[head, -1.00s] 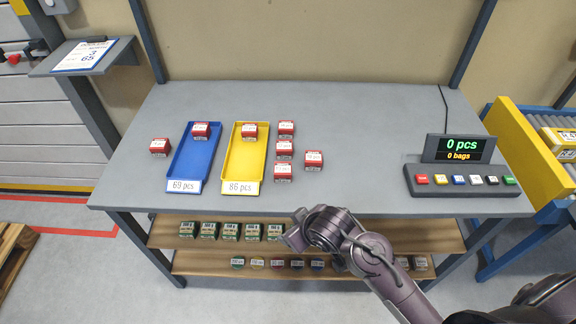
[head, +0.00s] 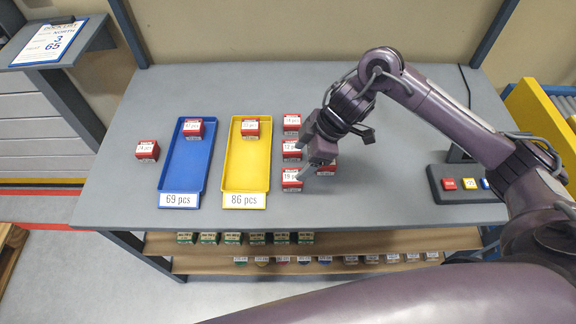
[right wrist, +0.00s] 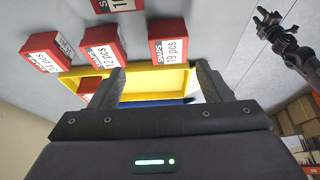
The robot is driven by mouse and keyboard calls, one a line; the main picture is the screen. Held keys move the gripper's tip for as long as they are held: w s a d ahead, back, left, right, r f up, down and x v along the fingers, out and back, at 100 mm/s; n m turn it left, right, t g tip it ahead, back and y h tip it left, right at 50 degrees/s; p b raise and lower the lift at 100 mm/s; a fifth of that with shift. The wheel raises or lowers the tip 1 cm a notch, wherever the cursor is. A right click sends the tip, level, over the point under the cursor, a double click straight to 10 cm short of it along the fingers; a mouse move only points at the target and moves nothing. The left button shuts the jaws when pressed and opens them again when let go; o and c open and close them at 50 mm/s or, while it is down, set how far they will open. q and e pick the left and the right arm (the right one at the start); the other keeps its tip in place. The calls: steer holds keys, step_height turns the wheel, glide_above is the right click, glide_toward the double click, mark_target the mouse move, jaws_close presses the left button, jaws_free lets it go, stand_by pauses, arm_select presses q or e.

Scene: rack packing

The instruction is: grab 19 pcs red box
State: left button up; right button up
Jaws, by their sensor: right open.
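The red box labelled 19 pcs (head: 292,180) is the nearest of a column of red boxes right of the yellow tray. It also shows upright on the table in the right wrist view (right wrist: 168,45), ahead of the fingers. A red box marked 12 pcs (right wrist: 102,48) is beside the 19 pcs one.
The yellow tray (head: 229,177), marked 86 pcs, and the blue tray (head: 168,178), marked 69 pcs, each hold a red box. Another red box (head: 326,171) is partly hidden behind my gripper. The button panel (head: 449,195) is partly covered by my arm.

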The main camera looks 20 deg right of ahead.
mark_target(292, 175)
steer(key=shift+s+d+f, duration=0.1)
steer(key=shift+s+f, duration=0.05)
steer(key=x, duration=0.2)
steer(key=shift+s+a+f, duration=0.25)
steer(key=shift+f, duration=0.05)
steer(key=x, duration=0.3)
steer(key=shift+s+a+f, duration=0.1)
steer(key=shift+s+f, duration=0.15)
steer(key=shift+f, duration=0.05)
steer(key=shift+w+a+f, duration=0.15)
steer(key=shift+a+f, duration=0.05)
steer(key=shift+f, duration=0.25)
arm_select(q)
steer(key=shift+s, duration=0.8)
arm_select(e)
steer(key=c, duration=1.1)
steer(key=shift+r, duration=0.15)
